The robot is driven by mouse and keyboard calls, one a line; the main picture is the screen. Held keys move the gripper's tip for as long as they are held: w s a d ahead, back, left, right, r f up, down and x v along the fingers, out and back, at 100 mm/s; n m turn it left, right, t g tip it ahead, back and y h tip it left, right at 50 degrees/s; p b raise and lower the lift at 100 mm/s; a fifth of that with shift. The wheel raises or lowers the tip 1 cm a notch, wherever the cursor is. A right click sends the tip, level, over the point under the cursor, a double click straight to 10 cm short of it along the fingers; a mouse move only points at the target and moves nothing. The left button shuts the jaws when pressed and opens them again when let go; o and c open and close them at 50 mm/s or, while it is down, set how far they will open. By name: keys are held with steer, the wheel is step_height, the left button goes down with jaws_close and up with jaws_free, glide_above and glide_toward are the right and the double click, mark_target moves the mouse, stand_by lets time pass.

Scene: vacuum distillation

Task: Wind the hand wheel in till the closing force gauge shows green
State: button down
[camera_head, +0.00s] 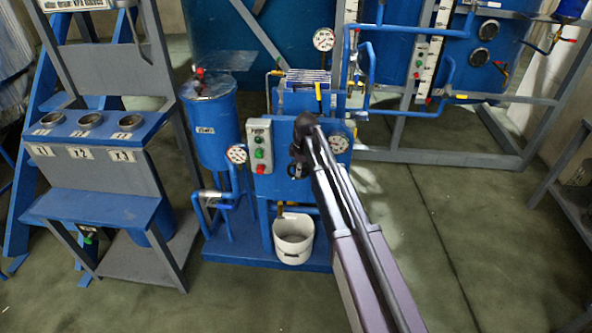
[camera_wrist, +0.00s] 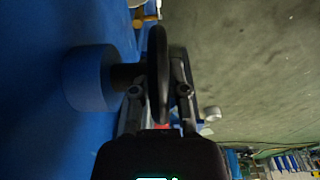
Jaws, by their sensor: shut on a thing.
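In the wrist view the hand wheel (camera_wrist: 157,65) is a black disc seen nearly edge-on, on a dark shaft that runs into a blue round boss (camera_wrist: 90,78). My gripper (camera_wrist: 156,95) has one finger on each side of the wheel's rim and is shut on it. In the head view my gripper (camera_head: 302,145) is at the front of the blue filter-press unit (camera_head: 285,185), and the wheel is hard to tell from it. A round white gauge (camera_head: 339,143) sits just right of my gripper; its needle and colour bands are too small to read.
A grey switch box (camera_head: 260,145) with buttons and a second gauge (camera_head: 237,154) are left of my gripper. A white bucket (camera_head: 293,238) stands below. A blue tank (camera_head: 210,120) and a blue-topped stand (camera_head: 95,205) are further left. Floor on the right is clear.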

steer(key=shift+y, duration=0.7)
steer(key=c, duration=0.6)
jaws_free()
steer(key=shift+c, duration=0.2)
